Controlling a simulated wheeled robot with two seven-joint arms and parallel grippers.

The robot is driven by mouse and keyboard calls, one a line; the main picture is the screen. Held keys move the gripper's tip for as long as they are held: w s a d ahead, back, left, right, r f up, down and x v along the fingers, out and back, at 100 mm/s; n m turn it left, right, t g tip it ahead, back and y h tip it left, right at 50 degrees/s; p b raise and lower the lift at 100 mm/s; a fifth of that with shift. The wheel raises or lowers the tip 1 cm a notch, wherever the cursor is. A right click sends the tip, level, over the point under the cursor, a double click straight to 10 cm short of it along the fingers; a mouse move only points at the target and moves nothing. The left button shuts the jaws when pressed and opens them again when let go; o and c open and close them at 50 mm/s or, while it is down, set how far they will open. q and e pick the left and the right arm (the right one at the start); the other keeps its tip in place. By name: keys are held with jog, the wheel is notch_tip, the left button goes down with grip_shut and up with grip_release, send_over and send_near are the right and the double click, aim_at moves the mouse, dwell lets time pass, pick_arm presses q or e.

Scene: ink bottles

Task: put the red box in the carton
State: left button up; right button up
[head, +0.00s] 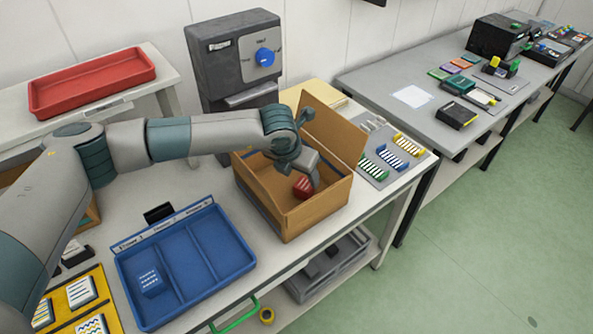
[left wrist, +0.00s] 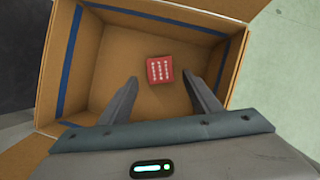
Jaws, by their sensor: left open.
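The red box (head: 303,187) is inside the open cardboard carton (head: 291,223). In the left wrist view the red box (left wrist: 160,70), with white markings on its top, lies on the floor of the carton (left wrist: 110,72), apart from the walls. My left gripper (head: 308,182) reaches down into the carton from above. In the left wrist view its two fingers (left wrist: 165,92) are spread wide, with the red box beyond their tips and nothing held between them. My right gripper is in neither view.
A blue divided tray (head: 190,262) with a blue box (head: 150,282) stands left of the carton. A grey machine with a blue knob (head: 238,70) stands behind. A red tray (head: 92,82) is on the back-left table. The carton's raised flap (head: 332,130) is beside my left wrist.

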pick_arm(q)
jog(key=shift+b+v, duration=0.55)
jog(key=shift+v, duration=1.85)
